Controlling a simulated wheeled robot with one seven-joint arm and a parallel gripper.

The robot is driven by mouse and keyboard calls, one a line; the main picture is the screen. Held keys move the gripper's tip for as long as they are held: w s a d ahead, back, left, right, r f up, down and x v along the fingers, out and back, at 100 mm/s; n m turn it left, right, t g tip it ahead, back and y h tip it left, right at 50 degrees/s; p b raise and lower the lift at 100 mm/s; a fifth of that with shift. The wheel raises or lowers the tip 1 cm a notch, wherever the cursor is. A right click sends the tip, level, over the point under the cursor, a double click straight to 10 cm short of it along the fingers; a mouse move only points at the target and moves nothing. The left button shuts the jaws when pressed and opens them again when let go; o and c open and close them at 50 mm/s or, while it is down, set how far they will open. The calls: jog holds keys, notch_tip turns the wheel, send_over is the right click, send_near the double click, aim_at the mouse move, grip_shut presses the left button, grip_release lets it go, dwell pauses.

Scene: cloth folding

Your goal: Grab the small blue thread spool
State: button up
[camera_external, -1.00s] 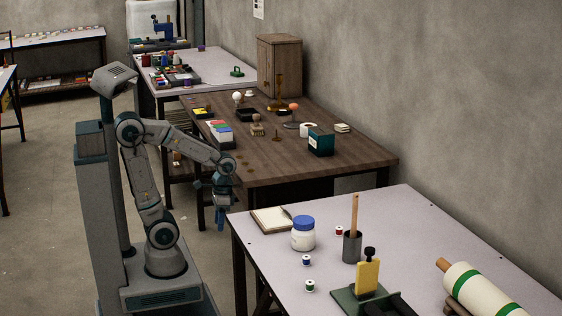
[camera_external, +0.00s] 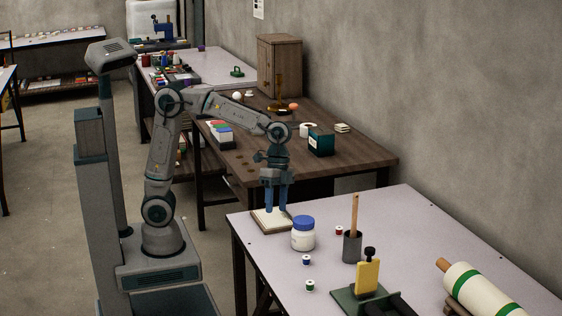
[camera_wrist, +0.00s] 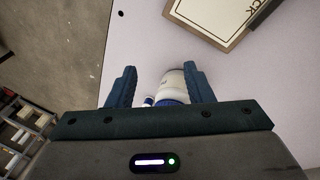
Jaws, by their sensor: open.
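The small blue thread spool (camera_external: 306,260) stands on the light table, in front of the white jar with a blue lid (camera_external: 303,236).
A red spool (camera_external: 339,231) and a green spool (camera_external: 310,286) stand nearby. A dark cup with a wooden stick (camera_external: 352,247) and a yellow-and-black tool (camera_external: 368,277) are to the right. The table's front left is clear.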

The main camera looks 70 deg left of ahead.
jog(key=w+d+r+m+t+h+p, duration=0.1)
jog(key=d+r+m, duration=0.1)
jog(key=d+m, duration=0.3)
jog(key=w+d+r+m, duration=0.1)
jog(key=d+r+m, duration=0.15)
jog(key=d, duration=0.35)
jog(key=b, duration=0.2)
send_near(307, 265)
jog(key=shift+s+a+f, duration=0.1)
jog(key=shift+a+f, duration=0.25)
jog(key=shift+f, duration=0.2)
jog(key=shift+s+a+f, duration=0.15)
jog(key=shift+a+f, duration=0.2)
jog(key=shift+f, duration=0.2)
jog(key=d+f+b, duration=0.1)
jog(key=f, duration=0.1)
jog(key=d+f+b, duration=0.1)
jog(key=d+f, duration=0.1)
jog(key=shift+w+f, duration=0.15)
grip_shut()
